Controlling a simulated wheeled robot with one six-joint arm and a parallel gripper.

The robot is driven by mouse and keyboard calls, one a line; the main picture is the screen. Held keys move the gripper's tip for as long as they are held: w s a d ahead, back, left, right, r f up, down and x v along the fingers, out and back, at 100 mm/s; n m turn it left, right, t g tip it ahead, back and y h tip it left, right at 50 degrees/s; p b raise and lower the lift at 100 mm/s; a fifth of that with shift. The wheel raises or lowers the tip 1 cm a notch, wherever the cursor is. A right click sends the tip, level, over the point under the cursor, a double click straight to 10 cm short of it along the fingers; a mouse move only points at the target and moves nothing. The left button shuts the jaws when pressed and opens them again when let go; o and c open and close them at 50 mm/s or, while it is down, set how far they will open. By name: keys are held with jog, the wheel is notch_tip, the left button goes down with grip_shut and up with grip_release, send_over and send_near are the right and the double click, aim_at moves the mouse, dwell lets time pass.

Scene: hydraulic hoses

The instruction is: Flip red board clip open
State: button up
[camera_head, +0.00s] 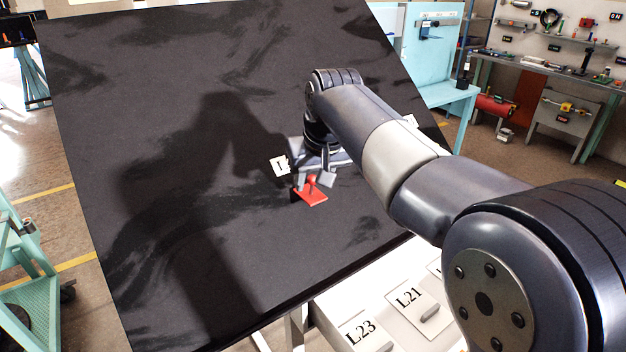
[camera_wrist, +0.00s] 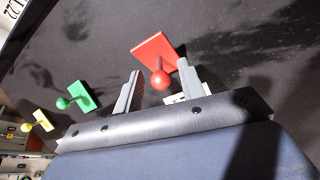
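The red board clip has a flat red base (camera_wrist: 153,47) and a lever with a round red knob (camera_wrist: 160,80). It is fixed on the black board (camera_head: 160,130). In the wrist view my gripper (camera_wrist: 160,70) is open, with one finger on each side of the lever and knob. I see gaps between the fingers and the lever. In the head view the red clip (camera_head: 312,197) shows just below my gripper (camera_head: 315,181), and my wrist hides part of the area around it.
In the wrist view a green clip (camera_wrist: 82,96) and a yellow clip (camera_wrist: 40,121) stand left of the red one. A white label (camera_head: 280,166) is on the board beside my gripper. Drawers marked L21 (camera_head: 410,300) and L23 (camera_head: 362,333) are below the board edge.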

jog(key=shift+w+f, duration=0.15)
jog(key=shift+f, duration=0.25)
jog(key=shift+c, duration=0.2)
grip_shut()
